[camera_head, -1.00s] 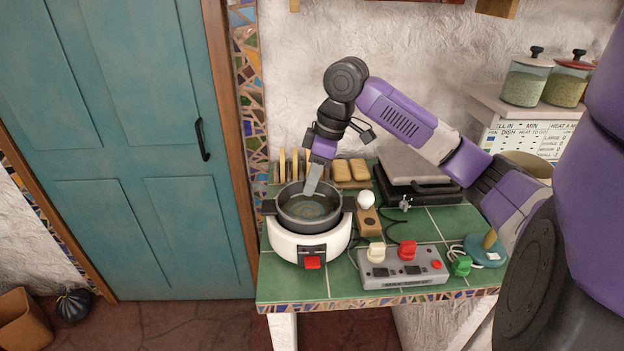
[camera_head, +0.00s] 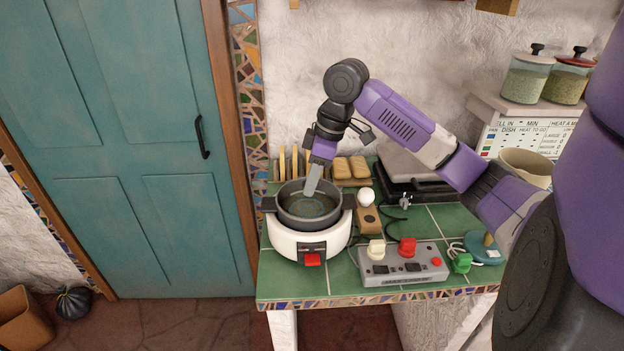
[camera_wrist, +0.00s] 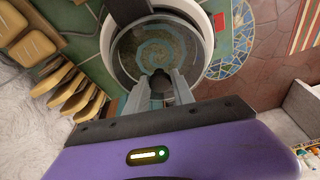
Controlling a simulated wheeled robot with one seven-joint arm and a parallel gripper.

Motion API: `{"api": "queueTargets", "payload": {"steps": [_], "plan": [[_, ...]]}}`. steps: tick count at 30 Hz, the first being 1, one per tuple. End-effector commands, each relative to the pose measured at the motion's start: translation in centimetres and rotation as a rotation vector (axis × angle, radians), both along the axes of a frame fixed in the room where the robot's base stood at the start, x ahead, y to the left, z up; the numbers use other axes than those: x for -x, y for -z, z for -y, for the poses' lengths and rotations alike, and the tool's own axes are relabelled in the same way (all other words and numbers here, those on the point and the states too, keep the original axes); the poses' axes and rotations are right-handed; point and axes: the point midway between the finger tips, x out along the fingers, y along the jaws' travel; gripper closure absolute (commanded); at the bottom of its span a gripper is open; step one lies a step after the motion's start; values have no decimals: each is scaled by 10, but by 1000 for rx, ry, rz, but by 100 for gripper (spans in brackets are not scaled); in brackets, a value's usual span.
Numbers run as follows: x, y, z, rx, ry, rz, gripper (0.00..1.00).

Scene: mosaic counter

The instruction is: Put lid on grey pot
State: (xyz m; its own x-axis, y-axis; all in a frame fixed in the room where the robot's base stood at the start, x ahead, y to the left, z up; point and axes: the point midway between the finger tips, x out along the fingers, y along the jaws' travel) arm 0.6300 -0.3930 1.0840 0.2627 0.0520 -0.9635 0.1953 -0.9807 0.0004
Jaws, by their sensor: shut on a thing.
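The grey pot (camera_head: 300,218) sits in a white cooker (camera_head: 290,242) with a red switch, at the counter's left front. My gripper (camera_head: 312,190) points down into the pot's mouth from above. In the wrist view, my gripper (camera_wrist: 160,88) is shut on a dark knob, which looks like the knob of a clear glass lid (camera_wrist: 135,52). The lid appears to lie over or at the pot's mouth, with the pot's inside showing through it. The fingers hide part of the knob. I cannot tell whether the rim is fully seated.
A rack (camera_head: 281,164) and bread-like pieces (camera_head: 350,166) stand behind the pot. An egg in a wooden cup (camera_head: 367,218) is close to its right. A grey power strip (camera_head: 403,266) with plugs lies at the front. A black grill (camera_head: 410,180) is behind right.

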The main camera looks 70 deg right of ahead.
Motion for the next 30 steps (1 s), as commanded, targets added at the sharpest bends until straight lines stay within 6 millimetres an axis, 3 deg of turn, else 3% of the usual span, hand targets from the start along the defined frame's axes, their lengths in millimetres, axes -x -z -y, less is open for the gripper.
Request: {"api": "queueTargets", "payload": {"steps": [9,10,13,20,24,30], "plan": [[0,1,0,-1,0,0,100],[0,1,0,-1,0,0,67],[0,1,0,-1,0,0,47],[0,1,0,-1,0,-1,45],[0,1,0,-1,0,-1,23],[0,1,0,-1,0,-1,23]]}}
